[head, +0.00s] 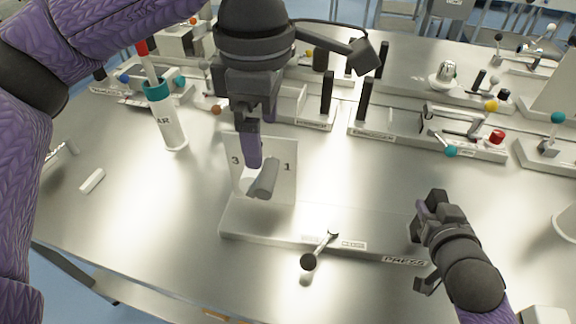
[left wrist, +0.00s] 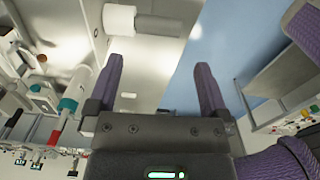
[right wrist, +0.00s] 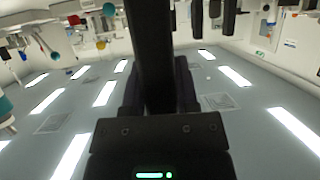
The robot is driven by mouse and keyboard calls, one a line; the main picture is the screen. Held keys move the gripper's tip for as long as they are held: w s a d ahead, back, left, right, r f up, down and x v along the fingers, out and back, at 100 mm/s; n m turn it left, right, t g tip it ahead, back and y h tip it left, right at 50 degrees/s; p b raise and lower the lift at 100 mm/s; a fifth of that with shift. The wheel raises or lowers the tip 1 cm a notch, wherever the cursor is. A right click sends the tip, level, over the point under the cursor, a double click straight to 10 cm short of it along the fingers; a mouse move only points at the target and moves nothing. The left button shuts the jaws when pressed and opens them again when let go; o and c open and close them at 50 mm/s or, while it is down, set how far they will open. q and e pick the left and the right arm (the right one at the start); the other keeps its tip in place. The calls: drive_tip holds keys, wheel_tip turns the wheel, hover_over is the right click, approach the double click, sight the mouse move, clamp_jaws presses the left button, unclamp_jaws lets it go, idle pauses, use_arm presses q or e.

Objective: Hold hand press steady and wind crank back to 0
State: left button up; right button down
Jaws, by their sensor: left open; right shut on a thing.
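The hand press base (head: 300,226), labelled PRESS, lies in the middle of the table. A white panel (head: 285,150) stands on it, showing 3 and 1. A grey cylindrical crank grip (head: 264,180) is in front of the panel; the crank arm is hidden. My left gripper (head: 253,157) is open just above this grip, with its fingers apart in the left wrist view (left wrist: 161,75). My right gripper (head: 426,210) is at the base's right end, shut on a dark bar (right wrist: 150,45) that runs between its fingers. In the head view my gripper mostly hides that bar.
A small lever with a black knob (head: 308,262) is at the base's front edge. A white bottle with a teal collar (head: 168,120) stands at left, near a small white block (head: 93,181). Several fixtures with levers and knobs, including a red knob (head: 497,136), line the back.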

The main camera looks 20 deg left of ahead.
sight(266, 174)
use_arm(q)
wheel_tip(266, 174, down, 8)
drive_tip(key=shift+r, duration=0.2)
drive_tip(key=shift+c, duration=0.3)
clamp_jaws()
drive_tip(key=a+h, duration=0.4)
drive_tip(key=h, duration=0.1)
drive_tip(key=shift+s+a+r+t, duration=0.15)
drive_tip(key=shift+s+r+t, duration=0.1)
drive_tip(key=shift+r+t, duration=0.1)
